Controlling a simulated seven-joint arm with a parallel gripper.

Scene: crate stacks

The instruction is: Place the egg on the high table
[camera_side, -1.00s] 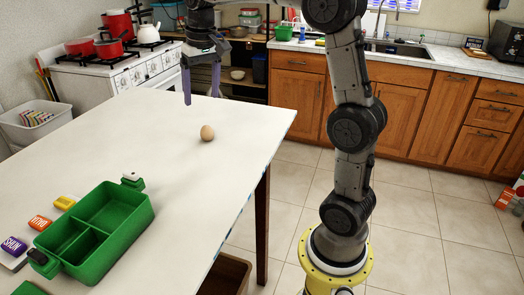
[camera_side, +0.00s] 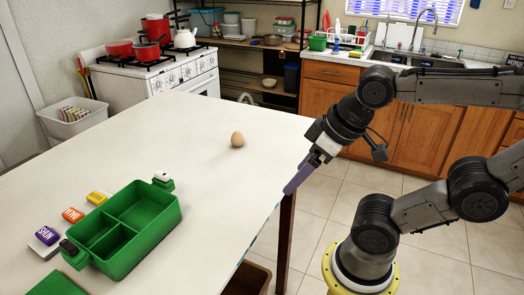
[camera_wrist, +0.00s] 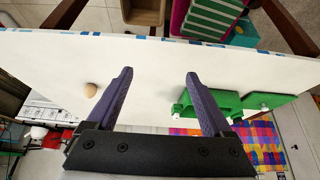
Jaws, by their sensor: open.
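The brown egg (camera_side: 237,139) rests on the white top of the high table (camera_side: 210,185), toward its far right part. It also shows in the wrist view (camera_wrist: 90,91), left of my fingers. My gripper (camera_side: 292,186) is at the table's right edge, in front of the egg and to its right, with nothing touching the egg. In the wrist view my gripper (camera_wrist: 159,75) has its two purple fingers wide apart, with only bare table between them. In the side view the fingers overlap, so the gap does not show there.
A green divided box (camera_side: 125,230) stands on the table's near left, beside small coloured packs (camera_side: 73,215). A brown bin (camera_side: 247,280) sits on the floor below the table's edge. A stove with red pots (camera_side: 157,85) stands behind. The tabletop around the egg is clear.

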